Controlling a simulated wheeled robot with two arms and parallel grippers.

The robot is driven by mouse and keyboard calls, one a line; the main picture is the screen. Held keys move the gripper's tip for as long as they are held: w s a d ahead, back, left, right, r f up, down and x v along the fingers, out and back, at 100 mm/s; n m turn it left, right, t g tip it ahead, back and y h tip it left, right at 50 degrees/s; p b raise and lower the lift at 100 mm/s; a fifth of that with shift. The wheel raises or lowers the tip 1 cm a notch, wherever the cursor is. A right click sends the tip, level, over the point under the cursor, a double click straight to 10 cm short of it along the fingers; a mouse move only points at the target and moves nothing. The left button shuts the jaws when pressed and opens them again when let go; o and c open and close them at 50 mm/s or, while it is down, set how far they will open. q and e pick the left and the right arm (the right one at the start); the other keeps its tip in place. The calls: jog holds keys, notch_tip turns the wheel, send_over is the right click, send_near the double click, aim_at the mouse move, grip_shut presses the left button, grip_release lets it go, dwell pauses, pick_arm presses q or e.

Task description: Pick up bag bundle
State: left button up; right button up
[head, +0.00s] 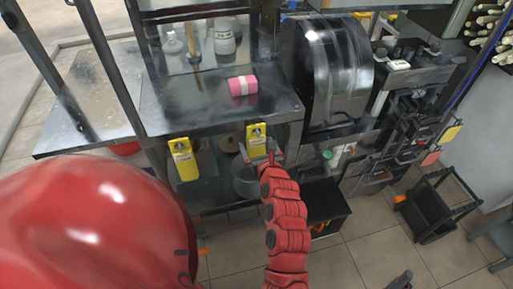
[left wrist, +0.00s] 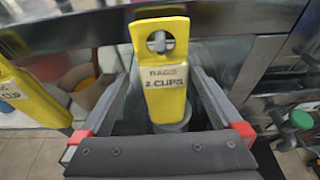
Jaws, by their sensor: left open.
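Two yellow bag bundles hang from the front edge of the metal counter. The right bundle (head: 256,138) has a hole at its top, and in the left wrist view this bundle (left wrist: 165,78) reads "BAGS 2 CUPS". The left bundle (head: 183,160) also shows at the left edge of the left wrist view (left wrist: 30,95), its label partly cut off. My left gripper (head: 259,160) is open just in front of the right bundle. In the left wrist view its fingers stand on either side of that bundle, with gaps visible. My right gripper is not in view.
A pink bundle with a white band (head: 242,86) lies on the metal counter (head: 190,112). A large shiny drum machine (head: 335,70) stands right of it. Containers sit on the shelf below the bundles. A black stand (head: 440,205) is on the tiled floor (head: 385,255) at right.

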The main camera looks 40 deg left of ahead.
pick_arm(q)
jog(key=x, duration=0.6)
jog(key=shift+w+f+p, duration=0.2)
jog(key=shift+f+p, duration=0.1)
jog(key=shift+p, duration=0.15)
jog(key=shift+d, duration=0.1)
jog(key=c, duration=1.2)
jog(key=shift+o, duration=0.2)
jog(key=shift+r, duration=0.15)
jog(key=v, duration=0.2)
jog(key=f+b+v, duration=0.1)
jog(key=v, duration=0.2)
jog(key=b+v, duration=0.1)
jog(key=v, duration=0.2)
jog(key=shift+d+f, duration=0.2)
jog(key=shift+f, duration=0.15)
notch_tip(320, 180, up, 14)
jog(key=p, duration=0.1)
